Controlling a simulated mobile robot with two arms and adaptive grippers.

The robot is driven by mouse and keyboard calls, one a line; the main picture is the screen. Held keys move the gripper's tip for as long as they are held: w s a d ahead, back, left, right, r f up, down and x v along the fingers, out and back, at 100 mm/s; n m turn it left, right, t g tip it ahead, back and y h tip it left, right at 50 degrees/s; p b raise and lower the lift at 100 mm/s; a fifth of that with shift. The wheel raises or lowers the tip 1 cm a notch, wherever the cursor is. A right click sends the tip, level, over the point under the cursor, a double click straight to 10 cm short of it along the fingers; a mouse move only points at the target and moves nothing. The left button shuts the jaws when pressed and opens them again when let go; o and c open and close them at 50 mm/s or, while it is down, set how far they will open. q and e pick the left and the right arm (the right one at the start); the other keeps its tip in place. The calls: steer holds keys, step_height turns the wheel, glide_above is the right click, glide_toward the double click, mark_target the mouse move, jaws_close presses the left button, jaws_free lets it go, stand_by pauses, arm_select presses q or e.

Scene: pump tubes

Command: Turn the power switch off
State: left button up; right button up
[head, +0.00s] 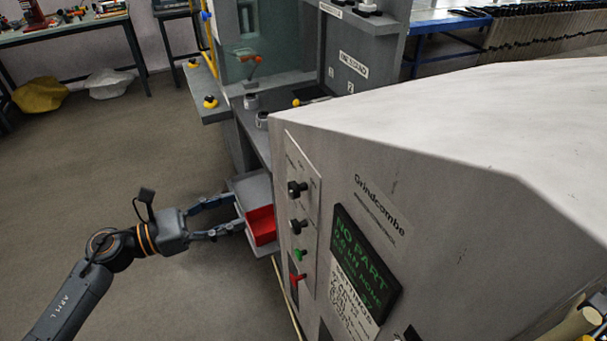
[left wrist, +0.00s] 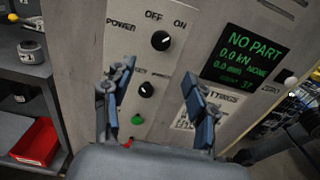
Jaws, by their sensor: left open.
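The power switch is a black rotary knob (left wrist: 161,41) under the OFF and ON labels, beside the word POWER. In the head view it is the top black knob (head: 297,188) on the grey machine's panel. A small light mark shows on its upper right side, toward ON, though it is small to read. My left gripper (head: 236,213) is open and empty, left of the panel and apart from it. In the left wrist view its two fingers (left wrist: 158,76) stand wide apart, with the knob beyond and between them. My right gripper is not in view.
Below the power knob are a second knob (left wrist: 146,90), a green button (left wrist: 138,120) and a red control (head: 297,280). A screen (left wrist: 245,55) reads NO PART. A red bin (head: 262,226) sits near my left fingers.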

mark_target(290, 192)
arm_select(q)
steer(key=p+x, duration=0.4)
steer(key=x, duration=0.6)
steer(key=shift+d+r+p, duration=0.15)
steer(key=shift+d+p, duration=0.2)
steer(key=shift+w+d, duration=0.3)
steer(key=shift+d, duration=0.3)
steer(key=shift+w+d+f, duration=0.15)
steer(key=shift+d+f, duration=0.05)
steer(key=shift+d, duration=0.1)
steer(key=c, duration=1.1)
steer(key=shift+c, duration=0.2)
